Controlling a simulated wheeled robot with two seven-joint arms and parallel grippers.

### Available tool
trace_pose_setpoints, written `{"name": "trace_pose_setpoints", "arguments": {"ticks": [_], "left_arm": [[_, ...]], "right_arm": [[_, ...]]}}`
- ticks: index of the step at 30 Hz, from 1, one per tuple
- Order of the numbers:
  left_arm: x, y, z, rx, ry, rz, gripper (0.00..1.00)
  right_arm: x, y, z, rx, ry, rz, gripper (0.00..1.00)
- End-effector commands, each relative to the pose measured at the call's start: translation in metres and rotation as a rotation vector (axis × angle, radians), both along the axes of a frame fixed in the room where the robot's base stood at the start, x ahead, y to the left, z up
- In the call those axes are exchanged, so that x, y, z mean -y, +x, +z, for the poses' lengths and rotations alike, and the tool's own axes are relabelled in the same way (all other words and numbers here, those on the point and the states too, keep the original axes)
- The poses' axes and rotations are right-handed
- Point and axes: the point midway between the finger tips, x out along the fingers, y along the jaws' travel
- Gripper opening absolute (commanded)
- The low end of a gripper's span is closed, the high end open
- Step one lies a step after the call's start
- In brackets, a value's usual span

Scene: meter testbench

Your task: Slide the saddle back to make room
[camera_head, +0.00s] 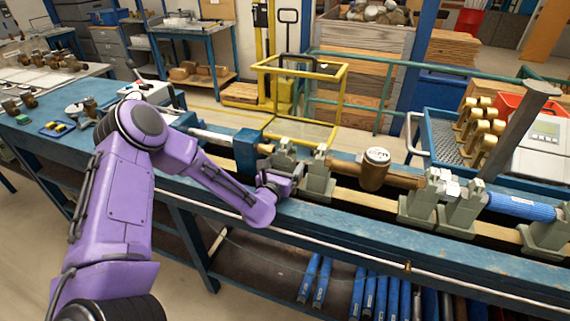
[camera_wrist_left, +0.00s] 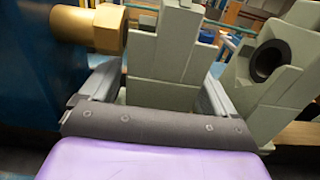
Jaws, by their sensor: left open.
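A grey-green stepped saddle (camera_head: 284,156) stands on the bench rail beside the blue block at the left end of the meter line. My left gripper (camera_head: 290,174) is at this saddle from the front side. In the left wrist view the saddle (camera_wrist_left: 165,62) stands between the two spread fingers of the gripper (camera_wrist_left: 160,85). The fingers lie either side of it; I cannot tell whether they touch it. A second saddle (camera_head: 319,178) stands just to the right, with a dark round opening facing left in the wrist view (camera_wrist_left: 275,65). My right gripper is not in view.
A brass hex fitting (camera_wrist_left: 92,28) sticks out of the blue block (camera_head: 247,152) close to the left finger. A brown meter (camera_head: 374,170) sits right of the second saddle. More saddles (camera_head: 418,208) and a blue pipe (camera_head: 520,206) stand farther right.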

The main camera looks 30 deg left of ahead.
Motion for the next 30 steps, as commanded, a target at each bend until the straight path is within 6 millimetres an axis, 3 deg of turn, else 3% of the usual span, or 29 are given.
{"name": "trace_pose_setpoints", "arguments": {"ticks": [5,7,12,14,30], "left_arm": [[0.0,-0.0001,-0.0002,0.0,0.0,0.0,0.89],[0.0,-0.0002,-0.0001,0.0,0.0,0.0,0.73],[0.0001,-0.0003,-0.0001,0.0,0.0,0.0,0.18],[0.0001,-0.0003,-0.0001,0.0,0.0,0.0,0.01],[-0.0057,0.0027,0.0001,0.0,0.001,-0.012,0.02]], "right_arm": [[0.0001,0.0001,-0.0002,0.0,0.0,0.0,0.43],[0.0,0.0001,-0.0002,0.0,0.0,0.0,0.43],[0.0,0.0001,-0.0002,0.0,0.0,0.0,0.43],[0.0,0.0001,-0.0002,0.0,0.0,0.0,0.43],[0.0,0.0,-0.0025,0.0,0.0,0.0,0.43]]}}
